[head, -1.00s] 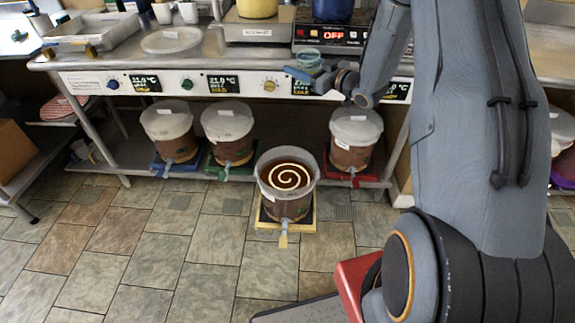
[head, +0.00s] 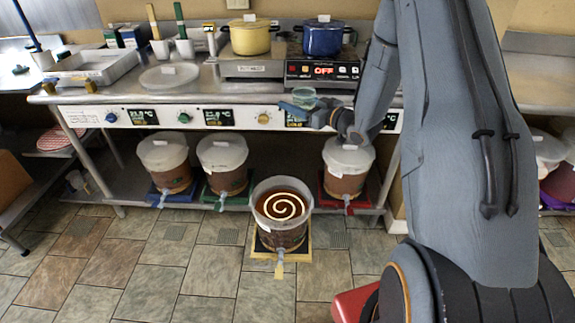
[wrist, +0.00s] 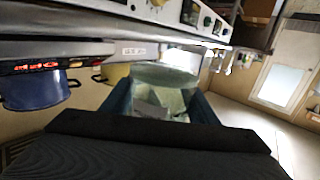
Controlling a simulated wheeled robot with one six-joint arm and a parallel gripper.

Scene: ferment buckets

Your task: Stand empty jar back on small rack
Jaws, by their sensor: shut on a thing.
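My gripper (head: 301,108) is shut on a clear greenish glass jar (head: 304,97) at the counter's front edge, in front of the hot plate. In the wrist view the jar (wrist: 163,88) sits between the two blue fingers (wrist: 163,106) and looks see-through. I cannot make out its contents for sure. I cannot pick out a small rack in either view.
The steel counter (head: 200,88) holds a yellow pot (head: 250,38), a blue pot (head: 322,40), a grey tray (head: 92,68) and a round lid (head: 168,76). Lidded buckets stand on the shelf below. An open bucket (head: 282,215) with a spiral on its brown contents stands on the floor in front.

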